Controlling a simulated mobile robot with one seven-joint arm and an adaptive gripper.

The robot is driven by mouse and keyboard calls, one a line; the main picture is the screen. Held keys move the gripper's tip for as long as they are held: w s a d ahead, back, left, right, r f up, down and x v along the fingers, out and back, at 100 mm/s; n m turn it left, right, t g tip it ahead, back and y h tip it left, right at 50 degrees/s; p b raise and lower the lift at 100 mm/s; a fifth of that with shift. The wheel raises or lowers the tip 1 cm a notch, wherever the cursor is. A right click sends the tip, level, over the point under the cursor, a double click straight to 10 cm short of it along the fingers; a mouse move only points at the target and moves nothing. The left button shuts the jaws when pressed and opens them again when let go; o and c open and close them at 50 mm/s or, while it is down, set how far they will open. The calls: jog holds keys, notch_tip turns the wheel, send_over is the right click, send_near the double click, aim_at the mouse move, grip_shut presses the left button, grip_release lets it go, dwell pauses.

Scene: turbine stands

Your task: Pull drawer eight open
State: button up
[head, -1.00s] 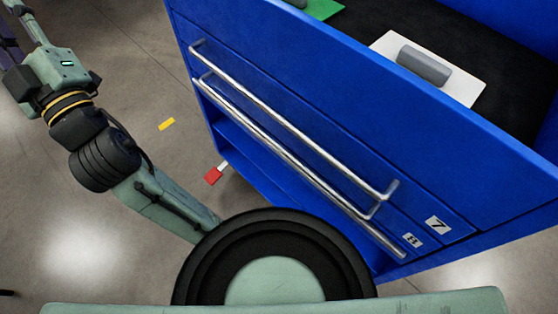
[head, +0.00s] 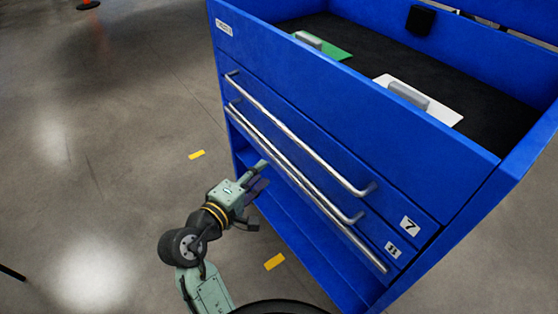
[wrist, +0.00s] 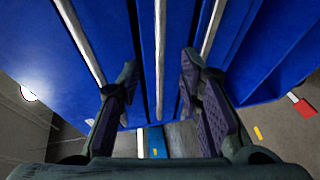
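The blue cabinet has drawer seven, labelled 7 (head: 409,224), above drawer eight, labelled 8 (head: 393,249). Silver bar handles run across the front, an upper bar (head: 300,135) and lower bars close together (head: 310,188). I see no clear gap showing drawer eight pulled out. My gripper (head: 264,174) is at the left part of the lower bars. In the wrist view my gripper (wrist: 158,80) is open, its two fingers apart, with a silver bar (wrist: 160,55) running between them. Whether the fingers touch it cannot be told.
The cabinet's top tray holds a green plate (head: 335,52) and a white plate (head: 445,113), each with a grey block. Below the drawers is an open blue shelf (head: 290,240). Yellow marks (head: 197,154) lie on the clear grey floor at left.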

aim_at(278, 155)
jog(key=p+x, duration=0.1)
jog(key=x, duration=0.9)
jog(key=shift+w+d+f+p, duration=0.1)
jog(key=shift+w+d+p, duration=0.1)
jog(key=shift+w+p, duration=0.15)
jog(key=shift+s, duration=0.1)
jog(key=shift+c, duration=0.6)
grip_shut()
